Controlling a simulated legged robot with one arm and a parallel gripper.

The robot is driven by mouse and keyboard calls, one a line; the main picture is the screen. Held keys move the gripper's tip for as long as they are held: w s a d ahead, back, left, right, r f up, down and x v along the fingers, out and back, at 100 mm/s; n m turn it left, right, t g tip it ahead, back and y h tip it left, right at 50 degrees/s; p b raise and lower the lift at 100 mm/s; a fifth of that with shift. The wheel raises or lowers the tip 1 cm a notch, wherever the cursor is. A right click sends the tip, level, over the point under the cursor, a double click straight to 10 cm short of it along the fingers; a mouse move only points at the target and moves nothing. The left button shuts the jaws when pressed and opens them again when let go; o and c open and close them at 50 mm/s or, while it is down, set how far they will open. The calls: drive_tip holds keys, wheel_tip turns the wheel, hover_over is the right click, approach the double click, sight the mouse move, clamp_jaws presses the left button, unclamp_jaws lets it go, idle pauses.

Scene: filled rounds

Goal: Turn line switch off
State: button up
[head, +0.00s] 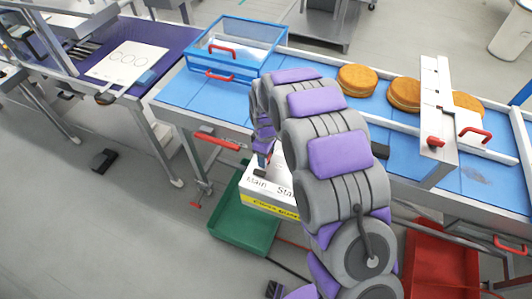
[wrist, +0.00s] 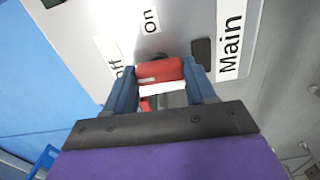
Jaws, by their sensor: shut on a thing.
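In the wrist view, a red switch handle (wrist: 160,70) sits between the two blue fingers of my gripper (wrist: 163,85), which is shut on it. The handle is in front of a light grey panel (wrist: 90,20) with labels "on" (wrist: 151,21), "off" (wrist: 116,68) and "Main" (wrist: 231,35). The "off" label is partly cut off by my gripper. In the head view, the white switch box (head: 262,186) with "Main" lettering and a yellow strip is below the conveyor's front edge. My gripper reaches down to it, and my arm hides part of the box and the handle.
A blue conveyor (head: 190,90) carries round golden cakes (head: 357,79) and a clear blue-framed cover (head: 236,43). A green crate (head: 235,231) and a red crate (head: 440,262) stand on the floor. A purple table (head: 90,40) stands at left. Grey floor at lower left is mostly free.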

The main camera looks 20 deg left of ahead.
drive_tip(key=shift+n, duration=0.5)
drive_tip(key=o, duration=1)
drive_tip(key=shift+f, duration=0.1)
drive_tip(key=shift+o, duration=0.2)
wheel_tip(320, 180, up, 17)
drive_tip(key=p, duration=0.1)
drive_tip(key=shift+w+a, duration=0.1)
